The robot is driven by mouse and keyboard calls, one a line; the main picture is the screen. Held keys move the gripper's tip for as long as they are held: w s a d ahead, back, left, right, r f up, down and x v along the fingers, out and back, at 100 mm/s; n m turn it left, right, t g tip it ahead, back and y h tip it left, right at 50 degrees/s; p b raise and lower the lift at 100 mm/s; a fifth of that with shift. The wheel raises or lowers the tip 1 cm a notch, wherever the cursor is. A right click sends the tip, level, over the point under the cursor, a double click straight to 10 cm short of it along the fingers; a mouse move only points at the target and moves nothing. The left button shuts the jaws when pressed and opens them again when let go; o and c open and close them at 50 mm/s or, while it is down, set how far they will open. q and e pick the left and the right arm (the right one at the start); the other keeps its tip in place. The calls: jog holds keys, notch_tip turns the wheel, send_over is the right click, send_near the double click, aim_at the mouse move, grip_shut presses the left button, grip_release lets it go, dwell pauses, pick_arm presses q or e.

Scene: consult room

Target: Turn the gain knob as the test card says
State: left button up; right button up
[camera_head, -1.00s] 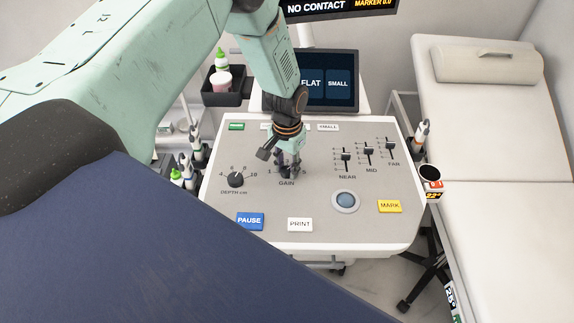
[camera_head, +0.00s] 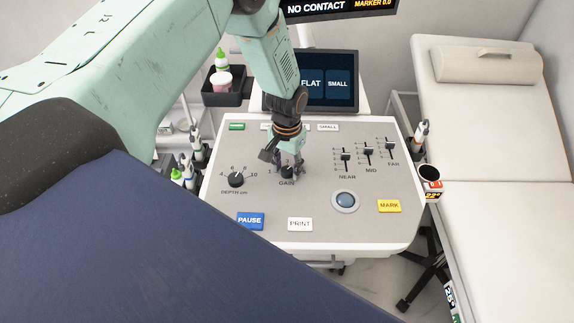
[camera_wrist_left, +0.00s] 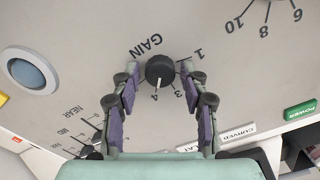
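The gain knob (camera_head: 287,172) is a round black knob on the grey console, above its GAIN label. In the left wrist view the knob (camera_wrist_left: 160,69) shows whole, its white pointer near the 4; 1 and 3 are also readable on its scale. My left gripper (camera_head: 288,168) is over the knob. In the left wrist view its fingers (camera_wrist_left: 160,78) stand on either side of the knob with gaps, open and empty. My right gripper is not in view. I cannot make out a test card; the screen (camera_head: 328,82) reads FLAT and SMALL.
The depth knob (camera_head: 236,179) is left of the gain knob, with sliders (camera_head: 368,152) to the right. A trackball (camera_head: 345,201), PAUSE button (camera_head: 250,221), PRINT button (camera_head: 300,224) and MARK button (camera_head: 389,206) are nearer. A couch (camera_head: 490,130) stands at right.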

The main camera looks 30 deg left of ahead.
aim_at(287, 170)
pick_arm(q)
jog(key=shift+o, duration=0.5)
jog(key=shift+r, duration=0.15)
notch_tip(287, 170, up, 12)
jog(key=shift+s+f, duration=0.1)
jog(key=shift+f, duration=0.1)
dwell(0.5)
